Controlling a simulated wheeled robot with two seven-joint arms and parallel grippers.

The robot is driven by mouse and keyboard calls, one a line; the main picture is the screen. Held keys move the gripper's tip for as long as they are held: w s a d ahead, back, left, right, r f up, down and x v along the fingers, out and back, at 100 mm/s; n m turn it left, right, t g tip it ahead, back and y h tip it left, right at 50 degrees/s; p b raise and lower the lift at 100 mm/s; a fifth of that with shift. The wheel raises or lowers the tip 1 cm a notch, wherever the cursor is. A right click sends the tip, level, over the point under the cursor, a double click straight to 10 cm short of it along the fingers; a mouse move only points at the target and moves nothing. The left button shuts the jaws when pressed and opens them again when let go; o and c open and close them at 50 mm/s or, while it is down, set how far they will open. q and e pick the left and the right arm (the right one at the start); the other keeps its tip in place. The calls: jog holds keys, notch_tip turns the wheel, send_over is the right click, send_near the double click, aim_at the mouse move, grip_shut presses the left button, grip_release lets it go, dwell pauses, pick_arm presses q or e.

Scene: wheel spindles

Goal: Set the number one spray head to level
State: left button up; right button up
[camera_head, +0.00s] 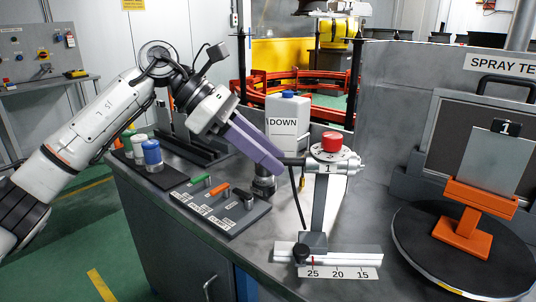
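The number one spray head (328,168) sits on top of a grey post (320,205), with a red knob (332,142) above and a "1" on its front. The post stands on a sliding base over a white scale (340,273) marked 25, 20, 15. My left gripper (279,164), with purple fingers, reaches down from the left, its tips at or close to the rod's outer end. The fingers overlap in this view, so their gap and any contact are unclear. My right gripper is not in view.
A white container (288,120) reading "DOWN" stands behind the fingers. A grey tray (222,208) with coloured markers and bottles (152,153) lie left. At right, an orange stand (462,238) holds a grey panel (495,160) on a dark round turntable (420,255).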

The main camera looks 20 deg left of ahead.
pick_arm(q)
jog(key=shift+o, duration=0.3)
jog(key=shift+a, duration=0.1)
jog(key=shift+a+r, duration=0.25)
jog(key=v, duration=0.9)
jog(key=shift+s+r, duration=0.2)
jog(key=shift+r, duration=0.05)
jog(key=shift+a, duration=0.1)
